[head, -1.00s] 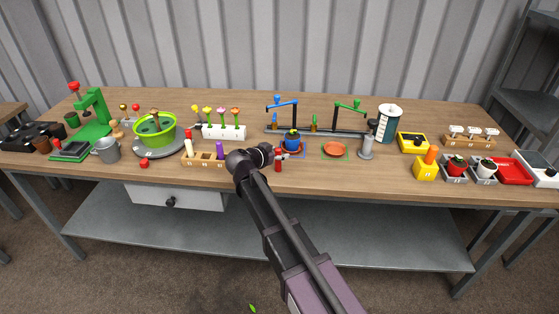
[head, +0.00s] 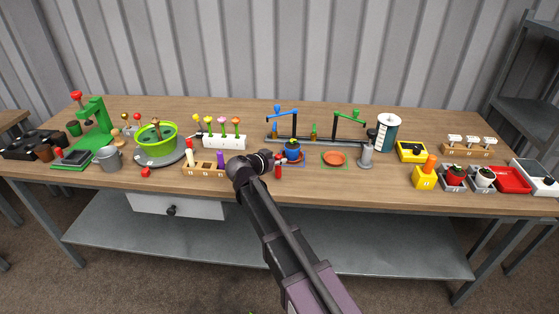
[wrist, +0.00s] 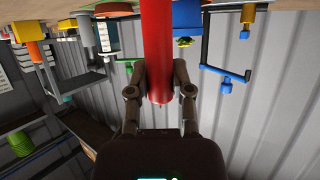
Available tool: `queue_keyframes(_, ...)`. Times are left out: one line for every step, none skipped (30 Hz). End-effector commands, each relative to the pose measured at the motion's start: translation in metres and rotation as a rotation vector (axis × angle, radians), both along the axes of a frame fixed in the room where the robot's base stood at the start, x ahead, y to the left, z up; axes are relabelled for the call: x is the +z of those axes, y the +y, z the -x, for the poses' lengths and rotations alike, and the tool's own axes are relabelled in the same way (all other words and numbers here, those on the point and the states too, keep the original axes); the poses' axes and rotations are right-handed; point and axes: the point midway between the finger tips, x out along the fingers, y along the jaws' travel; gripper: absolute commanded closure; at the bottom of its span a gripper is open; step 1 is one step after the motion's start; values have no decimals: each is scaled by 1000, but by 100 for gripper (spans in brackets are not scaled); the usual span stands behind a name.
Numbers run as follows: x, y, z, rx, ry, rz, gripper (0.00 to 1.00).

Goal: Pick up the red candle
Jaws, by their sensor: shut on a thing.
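The red candle (head: 278,169) is upright at the end of my arm, over the front part of the bench. In the wrist view the red candle (wrist: 156,40) runs down between the two dark fingers of my gripper (wrist: 158,85), which are shut on it. In the head view my gripper (head: 272,158) is small and partly hidden by my arm. Whether the candle's lower end touches the bench is hard to tell. A wooden holder (head: 203,171) stands to the left, with a pale, red-topped candle (head: 190,158) and a purple candle (head: 220,160) in it.
Just behind the red candle is a blue pot (head: 292,151). An orange saucer (head: 334,158) and a grey cylinder (head: 366,155) stand to its right. A white tulip block (head: 223,142) is behind the holder. Bare bench top (head: 340,183) lies in front.

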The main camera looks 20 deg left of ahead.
Motion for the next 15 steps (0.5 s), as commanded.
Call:
queue_keyframes(8,0,0,0,0,0,100)
queue_keyframes(11,0,0,0,0,0,100)
queue_keyframes(15,0,0,0,0,0,100)
queue_keyframes(17,0,0,0,0,0,100)
queue_keyframes(20,0,0,0,0,0,100)
queue_keyframes(24,0,0,0,0,0,100)
queue_keyframes(28,0,0,0,0,0,100)
queue_keyframes(25,-4,9,1,0,0,100)
queue_keyframes(24,-7,20,2,0,0,100)
queue_keyframes(25,-9,27,2,0,0,100)
queue_keyframes(25,-11,34,2,0,0,100)
queue_keyframes(26,-14,43,1,0,1,100)
queue_keyframes(27,-16,50,1,0,1,100)
queue_keyframes(27,-17,57,2,0,0,100)
queue_keyframes(28,-20,66,3,0,0,100)
